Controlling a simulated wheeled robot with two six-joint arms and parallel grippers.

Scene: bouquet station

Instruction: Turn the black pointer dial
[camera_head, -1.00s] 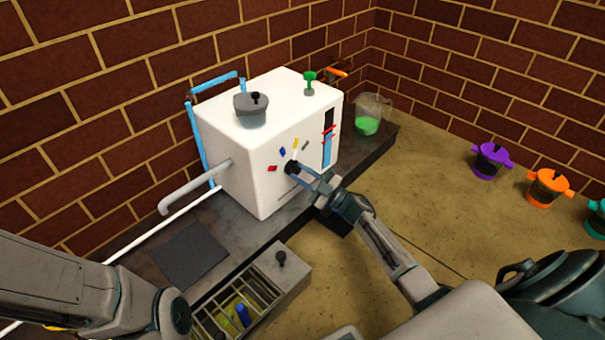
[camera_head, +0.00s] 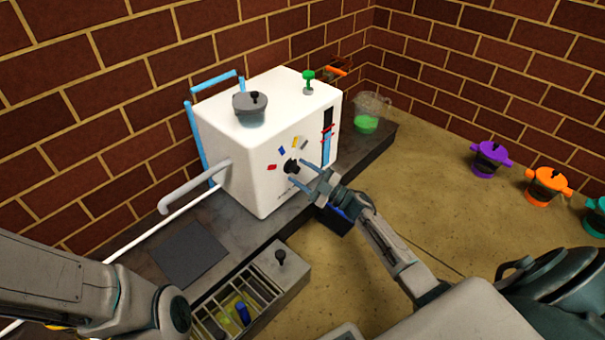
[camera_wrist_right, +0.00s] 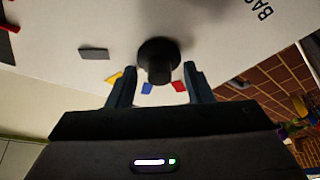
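The black pointer dial (camera_head: 291,166) sits on the front of a white box-shaped machine (camera_head: 240,165), ringed by red, blue, yellow and grey marks. My right gripper (camera_head: 299,174) is in front of it, its two fingers spread apart. In the right wrist view the dial (camera_wrist_right: 158,58) stands just beyond and between the open fingertips (camera_wrist_right: 160,78), with gaps on both sides. I cannot tell clearly which mark its pointer faces. My left arm enters at lower left; its gripper is not in view.
A grey pot-like knob (camera_head: 250,108) and a green knob (camera_head: 308,82) are on the machine's top. A beaker of green liquid (camera_head: 367,123) stands to its right. A slotted tray (camera_head: 283,273) lies below. Purple (camera_head: 488,160) and orange (camera_head: 546,187) pots stand at right.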

